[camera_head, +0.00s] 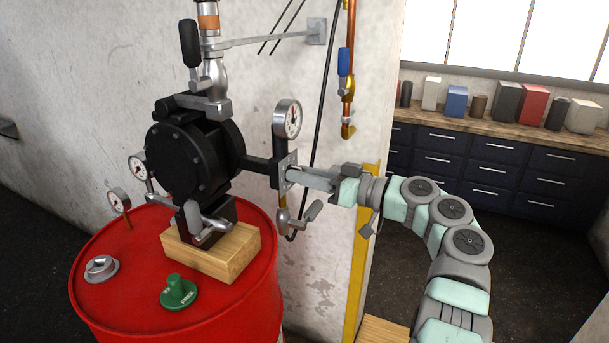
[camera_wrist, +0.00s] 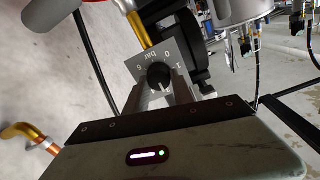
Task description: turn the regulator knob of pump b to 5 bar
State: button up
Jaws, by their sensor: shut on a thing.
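The regulator knob (camera_wrist: 158,76) is small, black and round, on a grey square plate (camera_wrist: 142,62) marked "bar" with numbers around it, including a 0. My gripper (camera_wrist: 161,85) is shut on the knob, with one finger on each side of it. A pale pointer mark shows on the knob, but its exact reading is too small to tell. In the head view my gripper (camera_head: 293,174) reaches from the right to the plate (camera_head: 282,168), and its fingers hide the knob. A round white-faced gauge (camera_head: 289,119) stands just above; its reading is not legible.
The black pump (camera_head: 190,160) sits left of my gripper above a red drum (camera_head: 230,295). A lever valve (camera_head: 300,217) hangs close below my gripper. A copper pipe with a blue-handled valve (camera_head: 345,62) and a yellow wall edge (camera_head: 357,260) are close by the arm.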

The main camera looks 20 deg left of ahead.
grip_shut()
jog(key=shift+r+m+p, duration=0.1)
jog(key=shift+m+p, duration=0.2)
jog(key=m+p, duration=0.1)
jog(key=m, duration=0.4)
jog(key=m+p, duration=0.2)
jog(key=m, duration=0.4)
jog(key=m+p, duration=0.2)
jog(key=m, duration=0.3)
jog(key=shift+w+f+g, duration=0.2)
jog(key=shift+f+g, duration=0.1)
jog(key=shift+m, duration=0.5)
jog(key=o, duration=0.9)
grip_release()
